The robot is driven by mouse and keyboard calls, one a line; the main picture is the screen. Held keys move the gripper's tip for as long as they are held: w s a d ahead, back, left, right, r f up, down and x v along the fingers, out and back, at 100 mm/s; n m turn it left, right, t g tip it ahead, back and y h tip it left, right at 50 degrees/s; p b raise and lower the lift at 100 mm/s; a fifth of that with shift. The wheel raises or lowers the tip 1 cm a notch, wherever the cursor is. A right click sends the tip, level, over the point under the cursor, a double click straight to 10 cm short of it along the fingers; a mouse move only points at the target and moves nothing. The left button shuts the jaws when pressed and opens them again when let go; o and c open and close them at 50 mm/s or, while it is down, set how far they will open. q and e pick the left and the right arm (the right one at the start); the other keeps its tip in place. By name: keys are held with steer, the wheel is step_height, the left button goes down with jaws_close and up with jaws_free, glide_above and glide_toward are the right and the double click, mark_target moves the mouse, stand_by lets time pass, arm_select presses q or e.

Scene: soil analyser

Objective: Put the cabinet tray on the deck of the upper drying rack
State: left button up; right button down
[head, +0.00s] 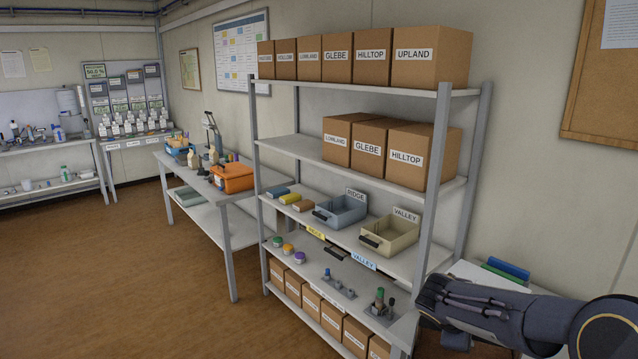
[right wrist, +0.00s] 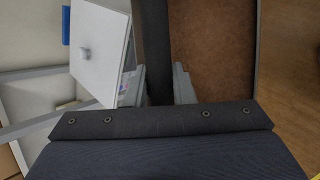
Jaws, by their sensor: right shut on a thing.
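In the right wrist view, my right gripper (right wrist: 159,88) is shut on the dark wall of a tray (right wrist: 157,40) with a brown inside. One finger is on each side of this wall. The rest of the tray runs out of the frame at the top. The tray looks like the cabinet tray, but no label on it shows. In the head view, my right arm reaches in at the lower right; its gripper and the tray do not show there. My left gripper is in neither view. I cannot pick out the upper drying rack in these frames.
A metal shelf unit (head: 300,150) holds labelled boxes, a blue bin (head: 341,212) and a beige bin (head: 390,236). A bench (head: 205,188) with an orange case (head: 232,178) stands left of it. In the wrist view, a white knobbed unit (right wrist: 100,60) is beside the tray. Brown floor (head: 130,270) lies open at left.

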steer(key=a+f+n+t+y+b, duration=0.1)
steer(key=f+n, duration=0.1)
steer(key=f, duration=0.1)
steer(key=a+f+n+t+y+b, duration=0.1)
steer(key=a+f+n, duration=0.1)
steer(key=f, duration=0.1)
steer(key=s+a+f+n+t+y+b, duration=0.1)
steer(key=a+f+n, duration=0.1)
steer(key=f, duration=0.1)
steer(key=shift+a+b, duration=0.1)
steer(key=shift+b, duration=0.25)
steer(key=s+a+f+n+t+y+b, duration=0.1)
steer(key=s+a+f+n+y, duration=0.3)
steer(key=s+f, duration=0.6)
steer(key=shift+a+f+n+b, duration=0.6)
steer(key=shift+a+f+n, duration=0.35)
steer(key=shift+a, duration=0.4)
